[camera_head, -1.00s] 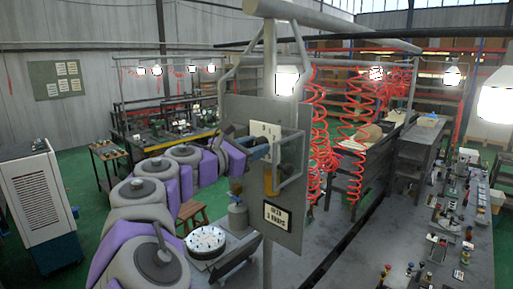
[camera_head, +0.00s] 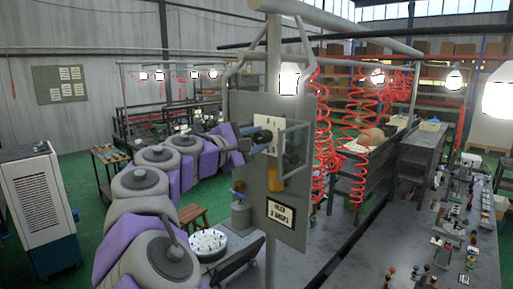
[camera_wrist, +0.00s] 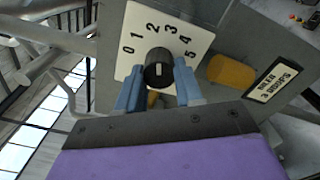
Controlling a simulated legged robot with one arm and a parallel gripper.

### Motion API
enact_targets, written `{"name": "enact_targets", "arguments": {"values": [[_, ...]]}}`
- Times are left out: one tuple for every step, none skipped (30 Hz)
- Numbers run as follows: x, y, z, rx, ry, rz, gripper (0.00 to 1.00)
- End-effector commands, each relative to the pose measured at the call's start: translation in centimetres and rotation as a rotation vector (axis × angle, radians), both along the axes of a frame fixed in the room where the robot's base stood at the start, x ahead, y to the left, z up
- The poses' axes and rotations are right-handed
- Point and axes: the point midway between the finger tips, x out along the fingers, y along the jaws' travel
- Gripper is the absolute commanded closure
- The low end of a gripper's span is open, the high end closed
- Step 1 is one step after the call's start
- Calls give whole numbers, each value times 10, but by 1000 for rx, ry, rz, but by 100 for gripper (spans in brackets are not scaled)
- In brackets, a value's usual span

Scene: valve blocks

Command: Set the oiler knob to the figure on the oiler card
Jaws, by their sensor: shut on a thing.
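The oiler knob (camera_wrist: 158,70) is black with a short white mark. It sits on a white dial plate (camera_wrist: 128,64) numbered 0 to 5, which also shows in the head view (camera_head: 268,124). The mark points roughly up towards 2 and 3; the exact figure is hard to tell. My gripper (camera_wrist: 158,86) has its blue fingers shut on the knob, one on each side. It shows from the side in the head view (camera_head: 264,139). The oiler card (camera_wrist: 269,81) reads "OILER 3 DROPS" and hangs low on the panel (camera_head: 281,214).
The grey panel (camera_head: 250,188) hangs from an overhead frame. An amber oiler cup (camera_wrist: 232,71) and a bracket (camera_head: 299,150) stand out beside the dial. A round white tray (camera_head: 207,243) is below left. Red coiled hoses (camera_head: 322,140) hang behind.

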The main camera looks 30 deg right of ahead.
Motion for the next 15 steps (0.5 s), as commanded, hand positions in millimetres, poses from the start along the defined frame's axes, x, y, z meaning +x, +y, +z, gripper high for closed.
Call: {"name": "enact_targets", "arguments": {"values": [[0,-1,-6,18,-34,-3,95],[0,-2,-6,27,-57,-4,95],[0,-2,-6,38,-87,-4,95],[1,-2,-6,46,-108,-3,95],[1,-2,-6,54,-129,-3,95],[1,-2,-6,64,-154,-2,95],[1,-2,-6,71,-174,-2,95],[1,-2,-6,77,-191,-2,95],[1,-3,-5,85,-214,-2,95],[1,-3,-5,91,-227,-2,95],[1,-3,-5,97,-242,-2,95],[1,-4,-5,104,-259,-3,95],[1,-4,-5,108,-270,-4,95],[1,-4,-5,112,-282,-4,95],[1,-5,-5,117,-293,-6,95]]}}
